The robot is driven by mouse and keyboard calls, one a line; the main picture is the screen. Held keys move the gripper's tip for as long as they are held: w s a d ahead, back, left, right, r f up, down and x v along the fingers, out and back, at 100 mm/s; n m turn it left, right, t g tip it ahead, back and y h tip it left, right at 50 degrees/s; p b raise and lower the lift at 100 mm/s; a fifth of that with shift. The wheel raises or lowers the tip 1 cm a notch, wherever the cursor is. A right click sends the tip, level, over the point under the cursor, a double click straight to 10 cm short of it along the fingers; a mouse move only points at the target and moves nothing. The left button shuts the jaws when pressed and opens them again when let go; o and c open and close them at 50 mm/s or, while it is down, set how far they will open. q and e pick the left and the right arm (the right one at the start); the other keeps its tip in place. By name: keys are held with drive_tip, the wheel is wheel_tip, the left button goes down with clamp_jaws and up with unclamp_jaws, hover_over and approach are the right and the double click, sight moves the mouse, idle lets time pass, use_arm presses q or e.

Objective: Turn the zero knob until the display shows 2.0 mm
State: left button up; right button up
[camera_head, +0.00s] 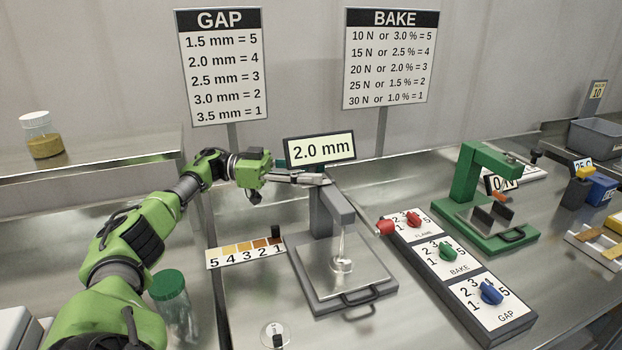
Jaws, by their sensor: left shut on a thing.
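The display (320,149) stands at the back centre and reads 2.0 mm. Below it is the grey gauge stand (338,205), with its column, a short arm and a flat metal plate at the base. My left gripper (316,180) reaches in from the left to the top of this stand, just under the display. Its fingers are shut on the zero knob there, and the knob itself is mostly hidden by the fingertips. My right gripper is out of view.
A panel with red, green and blue knobs (490,293) lies right of the stand. A green press (478,170) stands behind it. A colour scale strip (245,251) and a green-lidded jar (168,284) are near my left arm.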

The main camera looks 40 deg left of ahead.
use_arm(q)
drive_tip(key=shift+r, duration=0.1)
drive_tip(key=o, duration=1.1)
